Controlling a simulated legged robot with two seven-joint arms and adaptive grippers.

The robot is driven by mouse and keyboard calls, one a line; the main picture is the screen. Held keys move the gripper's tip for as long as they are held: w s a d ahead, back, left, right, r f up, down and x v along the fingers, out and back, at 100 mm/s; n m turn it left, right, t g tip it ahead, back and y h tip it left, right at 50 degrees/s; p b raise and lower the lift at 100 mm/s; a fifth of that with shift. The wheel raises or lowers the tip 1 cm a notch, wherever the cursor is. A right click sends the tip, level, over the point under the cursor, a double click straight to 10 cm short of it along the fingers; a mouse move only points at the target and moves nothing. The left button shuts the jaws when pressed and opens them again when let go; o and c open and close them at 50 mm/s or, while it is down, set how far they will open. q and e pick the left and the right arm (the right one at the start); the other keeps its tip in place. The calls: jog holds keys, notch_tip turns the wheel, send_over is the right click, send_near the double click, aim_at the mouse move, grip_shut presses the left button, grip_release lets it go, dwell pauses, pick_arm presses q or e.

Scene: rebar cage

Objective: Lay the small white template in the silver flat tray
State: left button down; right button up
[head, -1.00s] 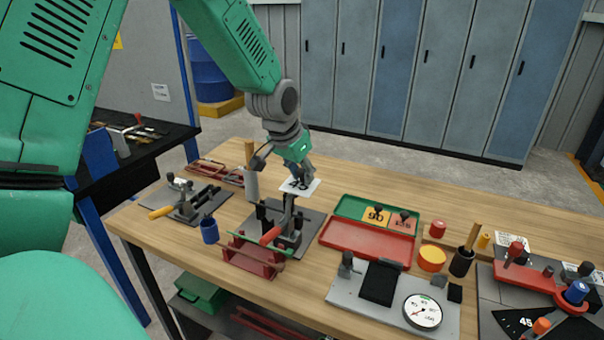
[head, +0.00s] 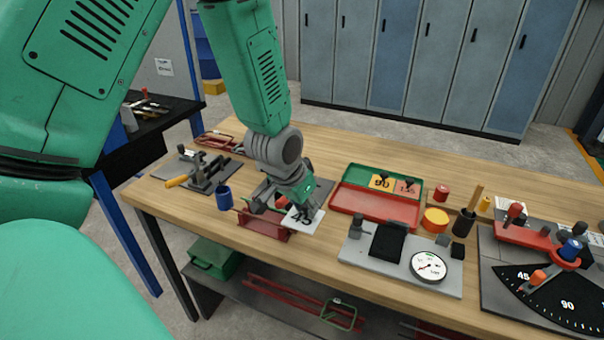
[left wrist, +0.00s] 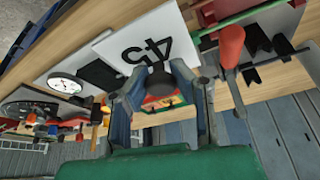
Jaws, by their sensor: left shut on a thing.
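My left gripper (head: 294,205) is shut on the small white template (head: 303,221), a flat square marked 45. It holds the template above the table near the front edge, beside the red stand. In the left wrist view the fingers (left wrist: 160,90) close around the template's dark knob, and the white template (left wrist: 133,45) extends beyond them. I cannot pick out a silver flat tray for certain; a grey flat plate (head: 356,249) with a black pad and a dial lies right of the template. My right gripper is out of view.
A red and green tray (head: 372,208) with the 90 and 135 templates lies behind the grey plate. A red stand (head: 262,222) is beside the gripper. A blue cup (head: 223,198) and a clamp plate (head: 200,172) are left. An angle-marked bender (head: 545,280) is right.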

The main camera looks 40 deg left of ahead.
pick_arm(q)
jog(key=s+d+f, duration=1)
jog(key=d+f, duration=0.3)
jog(key=f, duration=0.2)
jog(key=shift+s+d+f, duration=0.15)
jog(key=shift+d+f, duration=0.05)
jog(key=shift+f, duration=0.15)
